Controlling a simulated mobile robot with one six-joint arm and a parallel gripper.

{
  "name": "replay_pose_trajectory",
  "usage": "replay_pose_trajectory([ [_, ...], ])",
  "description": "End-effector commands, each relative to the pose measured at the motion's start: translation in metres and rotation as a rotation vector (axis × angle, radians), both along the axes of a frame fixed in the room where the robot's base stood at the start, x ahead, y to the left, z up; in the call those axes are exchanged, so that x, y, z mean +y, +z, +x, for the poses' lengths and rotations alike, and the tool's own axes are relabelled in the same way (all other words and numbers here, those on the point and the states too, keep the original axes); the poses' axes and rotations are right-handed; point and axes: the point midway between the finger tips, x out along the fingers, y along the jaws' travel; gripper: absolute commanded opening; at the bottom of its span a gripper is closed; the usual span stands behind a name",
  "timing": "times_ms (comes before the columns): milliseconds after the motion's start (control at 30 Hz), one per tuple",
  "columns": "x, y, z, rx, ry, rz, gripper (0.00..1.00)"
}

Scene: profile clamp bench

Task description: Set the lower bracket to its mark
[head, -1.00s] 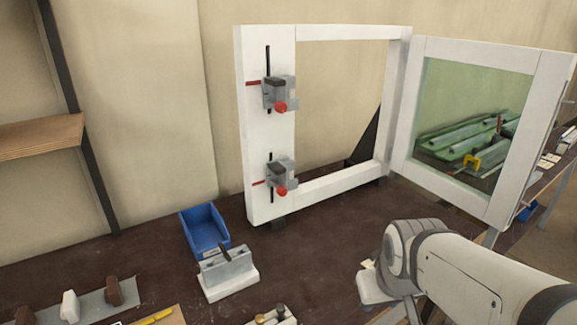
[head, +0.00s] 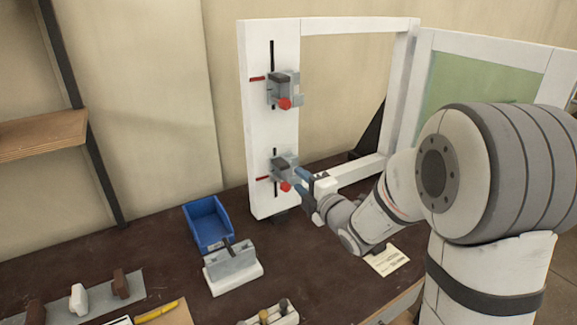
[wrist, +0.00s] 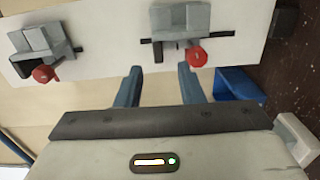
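The lower bracket (head: 282,167), a grey block with a red knob (head: 286,186), sits on a black vertical slot in the white frame's left post (head: 258,139). A short red mark (head: 264,179) lies left of the slot, near the bracket's lower part. My gripper (head: 301,182) is in front of this bracket, just right of its knob. In the wrist view, the lower bracket (wrist: 184,20) is at top right, and my gripper's blue fingers (wrist: 158,86) are spread and empty. The red knob (wrist: 197,56) is beyond the right fingertip; contact cannot be told.
An upper bracket (head: 281,90) with its own red mark (head: 257,79) is higher on the post. A blue bin (head: 208,225) and a grey block on a white base (head: 232,267) stand on the dark bench. A green-paned door (head: 462,85) stands behind my arm.

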Motion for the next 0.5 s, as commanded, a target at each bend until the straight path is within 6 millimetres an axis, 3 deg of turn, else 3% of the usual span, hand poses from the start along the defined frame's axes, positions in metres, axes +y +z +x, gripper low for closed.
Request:
replay_pose_trajectory([
  [167,0.011,0.002,0.01,-0.021,0.017,-0.005,0.35],
  [500,0.04,0.003,0.053,-0.019,0.014,-0.004,0.35],
])
